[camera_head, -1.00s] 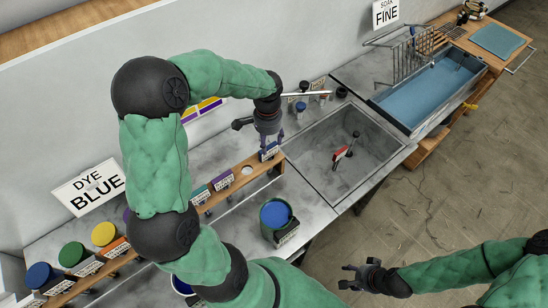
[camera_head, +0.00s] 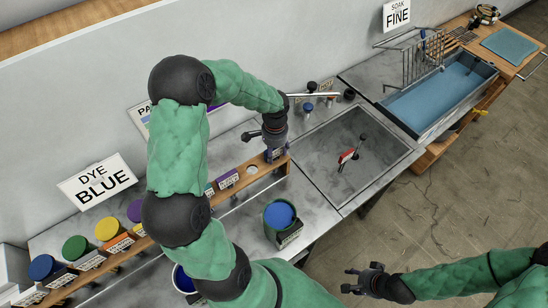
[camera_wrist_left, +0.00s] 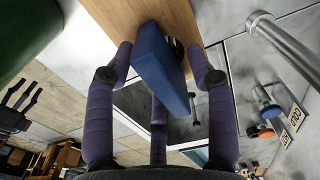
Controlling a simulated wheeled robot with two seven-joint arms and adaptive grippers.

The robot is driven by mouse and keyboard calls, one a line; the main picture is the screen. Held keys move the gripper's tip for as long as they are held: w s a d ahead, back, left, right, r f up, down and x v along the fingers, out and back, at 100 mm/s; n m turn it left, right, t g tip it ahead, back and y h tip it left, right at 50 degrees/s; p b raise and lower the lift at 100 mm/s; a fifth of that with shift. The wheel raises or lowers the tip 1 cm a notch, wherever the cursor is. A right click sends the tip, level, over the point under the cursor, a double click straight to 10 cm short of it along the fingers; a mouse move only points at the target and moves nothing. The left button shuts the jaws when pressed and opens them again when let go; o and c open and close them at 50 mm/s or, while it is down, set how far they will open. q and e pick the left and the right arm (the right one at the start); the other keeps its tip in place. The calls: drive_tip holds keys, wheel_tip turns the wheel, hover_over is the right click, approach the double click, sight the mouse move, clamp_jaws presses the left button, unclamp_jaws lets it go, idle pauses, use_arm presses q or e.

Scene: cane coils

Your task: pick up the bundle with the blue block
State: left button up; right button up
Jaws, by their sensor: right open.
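The blue block (camera_wrist_left: 160,65) lies between the spread fingers of my left gripper (camera_wrist_left: 158,62) in the left wrist view, with small gaps beside it. In the head view my left gripper (camera_head: 275,146) is low over the right end of the wooden rail (camera_head: 245,179), where the dark blue labelled block (camera_head: 274,156) partly shows under it. The bundle belonging to the block is hidden or cannot be made out. My right gripper (camera_head: 362,281) is open and empty at the lower right, over the floor.
A grey sink (camera_head: 375,140) with a red and white item (camera_head: 347,156) lies right of the rail. A green can with blue liquid (camera_head: 279,215) stands in front. A bath of blue water (camera_head: 440,92) is farther right. Several coloured pots stand at the left.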

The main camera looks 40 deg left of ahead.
use_arm(q)
clamp_jaws()
drive_tip(key=shift+r, duration=0.1)
